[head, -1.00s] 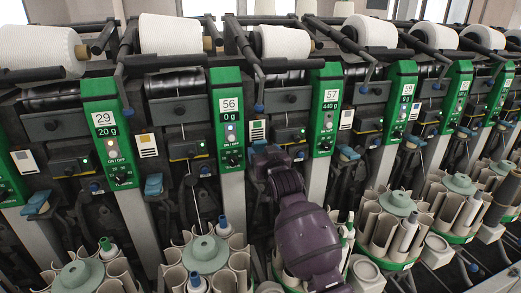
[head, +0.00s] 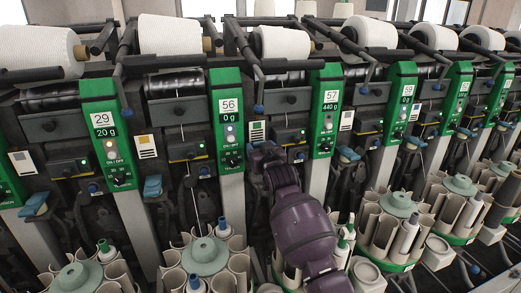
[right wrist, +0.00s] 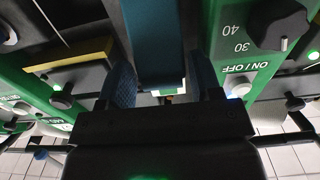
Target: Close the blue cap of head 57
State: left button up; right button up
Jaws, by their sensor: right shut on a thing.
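Head 57's green panel (head: 325,110) reads 440 g. My right gripper (head: 262,152) is in front of the machine between the panels of heads 56 and 57. In the right wrist view, my right gripper (right wrist: 162,88) has its two dark blue fingers on either side of the blue cap (right wrist: 155,45) and is shut on it. In the head view this cap is hidden behind my gripper and wrist. How far the cap is tilted cannot be told. My left gripper is not in view.
The green panel of head 56 (head: 228,118) stands close to the left of my right gripper. Another blue cap (head: 348,154) is right of head 57's panel, and one (head: 153,185) is left of head 56. A round tube holder (head: 205,256) stands below.

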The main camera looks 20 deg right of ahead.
jog(key=shift+s+f, duration=0.1)
jog(key=shift+f, duration=0.1)
jog(key=shift+s+f+t+b, duration=0.15)
jog(key=shift+f+t+b, duration=0.2)
jog(key=shift+b, duration=0.2)
jog(key=shift+s+f+t+b, duration=0.35)
jog(key=shift+f+t+b, duration=0.1)
jog(key=shift+t+b, duration=0.25)
jog(key=shift+s+f+t+b, duration=0.25)
jog(key=shift+f+t+b, duration=0.1)
jog(key=shift+t+b, duration=0.35)
jog(key=shift+s+r+t+b, duration=0.1)
jog(key=shift+s+t+b, duration=0.1)
jog(key=shift+t+b, duration=0.2)
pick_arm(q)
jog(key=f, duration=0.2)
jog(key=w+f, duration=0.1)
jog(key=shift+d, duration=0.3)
pick_arm(e)
jog(key=shift+r, duration=0.1)
